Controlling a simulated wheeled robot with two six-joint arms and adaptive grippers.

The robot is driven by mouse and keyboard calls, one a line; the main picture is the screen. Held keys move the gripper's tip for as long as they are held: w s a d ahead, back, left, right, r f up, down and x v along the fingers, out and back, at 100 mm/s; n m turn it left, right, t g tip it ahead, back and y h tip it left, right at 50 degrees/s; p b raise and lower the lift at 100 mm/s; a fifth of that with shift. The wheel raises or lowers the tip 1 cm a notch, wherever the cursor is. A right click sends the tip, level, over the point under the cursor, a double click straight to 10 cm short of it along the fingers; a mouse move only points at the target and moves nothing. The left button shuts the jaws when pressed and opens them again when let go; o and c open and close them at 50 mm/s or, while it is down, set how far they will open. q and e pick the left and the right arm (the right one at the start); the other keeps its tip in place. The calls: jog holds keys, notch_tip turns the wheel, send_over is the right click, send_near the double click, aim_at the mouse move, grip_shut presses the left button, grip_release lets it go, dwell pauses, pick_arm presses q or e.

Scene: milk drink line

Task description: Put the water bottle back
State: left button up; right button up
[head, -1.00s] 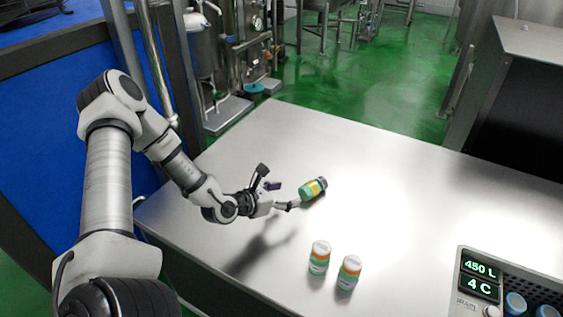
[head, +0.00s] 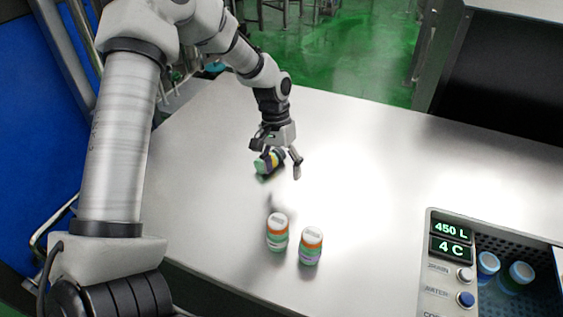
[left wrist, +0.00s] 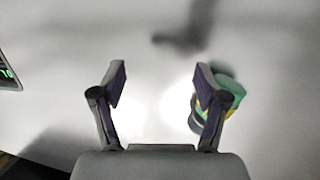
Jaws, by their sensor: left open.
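A small bottle (head: 262,165) with a green base and a yellow band lies on its side on the steel table (head: 400,180). I cannot tell whether it is the water bottle. My left gripper (head: 280,165) is open and points down above the table, beside this bottle, partly covering it. In the left wrist view the bottle (left wrist: 228,82) is partly hidden behind the right finger, not between the fingers (left wrist: 162,85). Two white-capped bottles with orange and green bands, one (head: 277,234) and another (head: 311,247), stand upright nearer the front. My right gripper is not in view.
A machine panel (head: 450,270) reading 450 L and 4 C stands at the front right. Beside it is a perforated recess with blue-capped bottles, one (head: 488,265) and another (head: 520,276). The middle and right of the table are clear.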

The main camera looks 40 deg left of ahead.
aim_at(277, 150)
pick_arm(q)
jog(key=w+a+r+m+y, duration=0.1)
jog(key=w+a, duration=0.1)
jog(key=w+a+r+m+t+y, duration=0.1)
jog(key=w+y, duration=0.1)
jog(key=w+a+r+m+y, duration=0.1)
jog(key=w+a+y, duration=0.1)
jog(key=shift+w+a+t+b, duration=0.3)
jog(key=shift+w+b, duration=0.05)
jog(key=shift+w, duration=0.05)
jog(key=shift+a+f, duration=0.15)
jog(key=shift+f, duration=0.25)
jog(key=f, duration=0.3)
jog(key=a+f+b, duration=0.1)
jog(key=f, duration=0.2)
jog(key=shift+a+f, duration=0.1)
jog(key=shift+a, duration=0.1)
jog(key=shift+w+a+f, duration=0.1)
jog(key=shift+f, duration=0.2)
jog(key=shift+r, duration=0.1)
grip_shut()
pick_arm(e)
jog(key=shift+w+d+f, duration=0.15)
jog(key=shift+f, duration=0.45)
jog(key=shift+w+d+f, duration=0.1)
jog(key=shift+w+f, duration=0.05)
jog(key=shift+f, duration=0.45)
pick_arm(q)
jog(key=shift+r, duration=0.1)
